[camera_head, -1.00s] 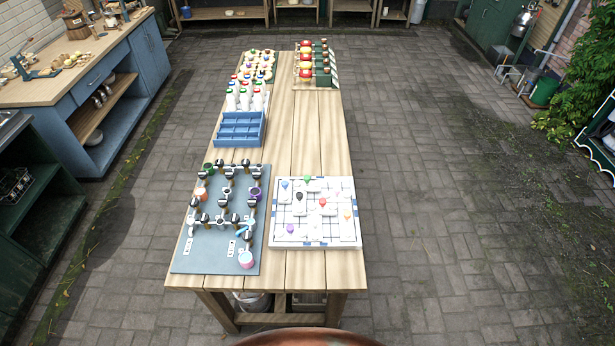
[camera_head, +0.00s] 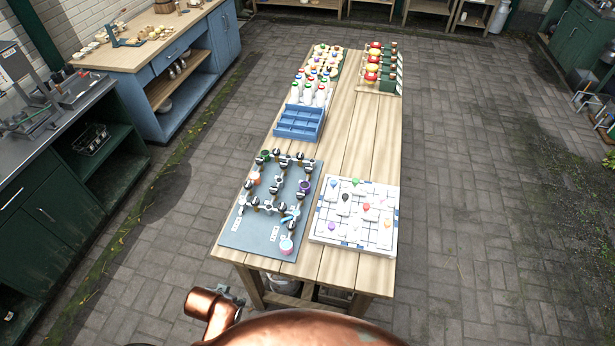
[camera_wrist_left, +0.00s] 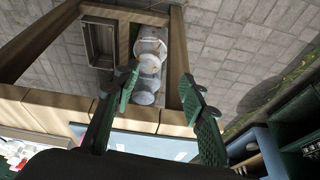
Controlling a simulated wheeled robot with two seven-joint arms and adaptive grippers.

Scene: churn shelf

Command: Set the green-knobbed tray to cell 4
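The green-knobbed tray (camera_head: 355,183) is a small white piece near the far edge of a white gridded board (camera_head: 338,242), on the near right of the wooden table. Other white pieces with black, red, pink, orange, purple and blue knobs share the board. In the left wrist view my left gripper (camera_wrist_left: 160,92) is open, its green-padded fingers apart with nothing gripped between them. It is close to the table's near edge, away from the tray. In the head view only a copper part of my arm shows at the bottom; neither gripper shows there.
A grey board (camera_head: 262,245) with black-and-white fittings and cups lies left of the gridded board. Behind it are a blue crate (camera_head: 300,124) and white bottles (camera_head: 307,95). Under the table are pale containers (camera_wrist_left: 150,55). Floor right of the table is clear.

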